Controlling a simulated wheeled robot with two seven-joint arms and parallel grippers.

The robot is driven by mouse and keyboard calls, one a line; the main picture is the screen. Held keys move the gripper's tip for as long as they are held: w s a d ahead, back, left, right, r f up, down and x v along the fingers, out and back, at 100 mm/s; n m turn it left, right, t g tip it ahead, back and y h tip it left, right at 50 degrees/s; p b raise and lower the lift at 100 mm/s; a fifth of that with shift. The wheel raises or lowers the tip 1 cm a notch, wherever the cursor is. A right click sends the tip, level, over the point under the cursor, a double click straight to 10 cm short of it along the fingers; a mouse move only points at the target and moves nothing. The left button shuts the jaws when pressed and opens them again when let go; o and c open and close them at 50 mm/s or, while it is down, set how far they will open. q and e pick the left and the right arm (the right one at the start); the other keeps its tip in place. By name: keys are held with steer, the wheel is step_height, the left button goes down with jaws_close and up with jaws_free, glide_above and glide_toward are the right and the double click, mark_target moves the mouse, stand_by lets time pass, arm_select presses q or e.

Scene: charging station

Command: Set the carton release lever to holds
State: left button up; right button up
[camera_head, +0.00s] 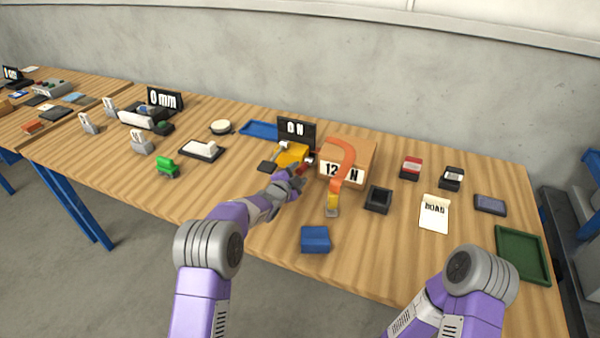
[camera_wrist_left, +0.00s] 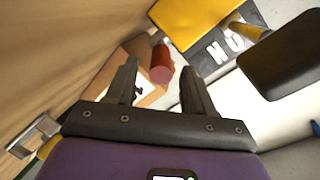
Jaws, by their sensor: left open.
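A red-ended lever (camera_head: 306,161) is at the yellow block, beside the brown carton-like box (camera_head: 362,155) that bears a "12 N" label and an orange hook-shaped band. In the left wrist view the lever's round red end (camera_wrist_left: 162,68) shows between and just beyond my fingertips, with no clear contact. My left gripper (camera_head: 298,172) is open around that line of sight. The yellow block (camera_head: 292,156) stands before a black sign (camera_head: 297,129) reading "0 N". The lever's marked setting cannot be read. My right gripper is out of view.
A dark knob (camera_wrist_left: 285,55) is close to my left gripper in the wrist view. A blue block (camera_head: 315,239) and black open box (camera_head: 379,199) lie nearby. A green tray (camera_head: 522,255) is far right. Wooden table between blue block and green tray is mostly clear.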

mark_target(304, 167)
arm_select(q)
steer(key=shift+x, duration=1.15)
steer(key=shift+c, duration=0.5)
jaws_close()
